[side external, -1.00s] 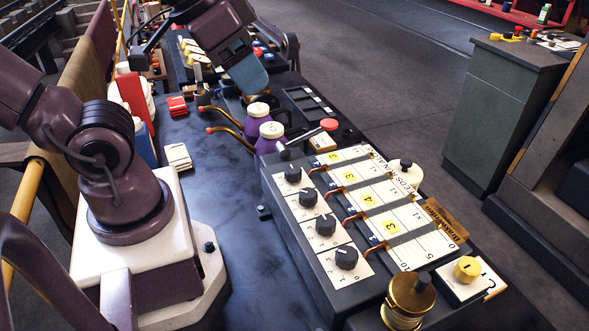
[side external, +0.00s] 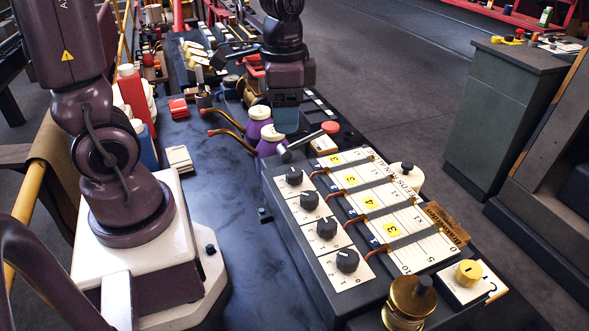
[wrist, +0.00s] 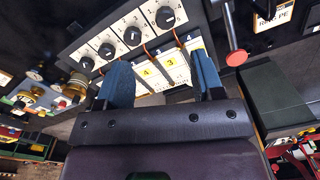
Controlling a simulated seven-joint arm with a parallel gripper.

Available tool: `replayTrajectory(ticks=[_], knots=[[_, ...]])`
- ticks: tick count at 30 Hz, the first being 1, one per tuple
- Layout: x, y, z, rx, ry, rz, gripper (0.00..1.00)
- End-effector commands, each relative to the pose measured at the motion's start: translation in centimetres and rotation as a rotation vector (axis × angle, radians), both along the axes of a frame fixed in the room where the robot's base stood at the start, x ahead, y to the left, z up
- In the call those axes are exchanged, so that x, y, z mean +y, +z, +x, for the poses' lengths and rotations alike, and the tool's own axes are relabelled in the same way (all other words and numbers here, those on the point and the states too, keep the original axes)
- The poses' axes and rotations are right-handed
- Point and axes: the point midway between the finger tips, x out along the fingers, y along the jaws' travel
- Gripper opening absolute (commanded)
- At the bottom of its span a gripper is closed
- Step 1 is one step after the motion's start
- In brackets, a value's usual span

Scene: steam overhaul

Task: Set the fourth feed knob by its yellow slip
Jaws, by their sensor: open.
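A row of four black feed knobs runs along a sloped panel; in the side view they are the far knob (side external: 294,176), second (side external: 309,200), third (side external: 326,228) and nearest (side external: 347,261). Beside each is a card with a yellow slip: far (side external: 335,160), second (side external: 350,180), third (side external: 370,202), reading 4, and nearest (side external: 391,230), reading 3. My gripper (side external: 286,122) is open and empty, above the panel's far end, apart from the knobs. In the wrist view its blue fingers (wrist: 162,78) partly cover the cards; the far knob (wrist: 165,17) shows beyond them.
A red-ended lever (side external: 329,126) stands by the panel's far end, near purple-bodied pots (side external: 268,142). A brass cup (side external: 408,300) and a yellow knob (side external: 468,272) stand at the near end. The dark bench left of the panel (side external: 225,215) is mostly clear.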

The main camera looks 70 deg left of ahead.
Motion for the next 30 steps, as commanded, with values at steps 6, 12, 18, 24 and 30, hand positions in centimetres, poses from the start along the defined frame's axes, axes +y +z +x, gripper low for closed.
replayTrajectory(ticks=[6, 12, 18, 24, 30], knots=[[0.3, -0.7, 1.8, 0.013, -0.291, -0.006, 0.61], [0.2, -1.4, 1.8, 0.016, -0.361, -0.006, 0.61], [0.2, -4.8, 1.7, 0.020, -0.360, -0.008, 0.61], [0.2, -9.1, 1.6, 0.019, -0.358, -0.008, 0.61], [0.2, -12.2, 1.7, 0.017, -0.358, -0.007, 0.61]])
